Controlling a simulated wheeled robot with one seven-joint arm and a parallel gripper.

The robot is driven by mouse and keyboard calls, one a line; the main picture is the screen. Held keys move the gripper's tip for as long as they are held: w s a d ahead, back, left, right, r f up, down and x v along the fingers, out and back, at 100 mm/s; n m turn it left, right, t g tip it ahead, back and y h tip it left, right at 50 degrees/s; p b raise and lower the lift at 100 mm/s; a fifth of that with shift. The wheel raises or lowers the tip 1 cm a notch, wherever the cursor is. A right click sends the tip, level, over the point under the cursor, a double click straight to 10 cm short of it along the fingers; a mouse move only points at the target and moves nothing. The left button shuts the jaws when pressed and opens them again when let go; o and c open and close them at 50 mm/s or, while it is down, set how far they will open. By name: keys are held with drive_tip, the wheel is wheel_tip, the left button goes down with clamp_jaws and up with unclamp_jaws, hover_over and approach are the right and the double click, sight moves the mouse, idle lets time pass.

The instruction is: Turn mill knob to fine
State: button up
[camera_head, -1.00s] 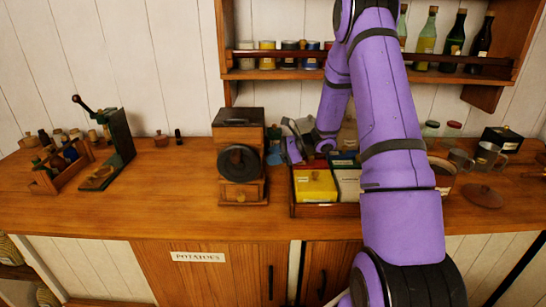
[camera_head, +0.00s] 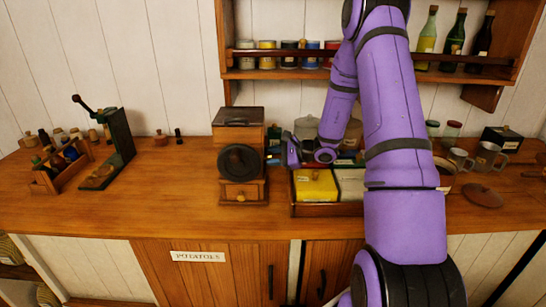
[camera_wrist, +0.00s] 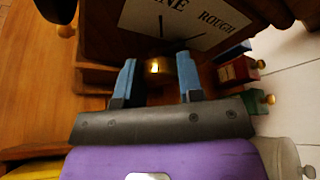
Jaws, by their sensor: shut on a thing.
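The wooden mill (camera_head: 240,192), with a dark round wheel on its front and a small drawer below, stands on the counter left of my arm. In the wrist view, its side carries a pale label (camera_wrist: 185,22) reading ROUGH and a partly cut word ending in NE, with dark marks. The mill knob (camera_wrist: 156,67) is a small brassy piece below the label, with a bright glint. My gripper (camera_wrist: 157,78) has its two blue fingers on either side of the knob and is shut on it. In the head view, my gripper (camera_head: 275,150) is at the mill's right side.
A wooden tray (camera_head: 325,210) with yellow and white boxes sits right of the mill, below my arm. A shelf (camera_head: 270,74) with cans and bottles hangs behind. Cups and a lid (camera_head: 483,195) are at right.

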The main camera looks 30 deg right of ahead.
drive_tip(key=shift+n+t, duration=0.6)
drive_tip(key=shift+n, duration=0.5)
drive_tip(key=o, duration=0.9)
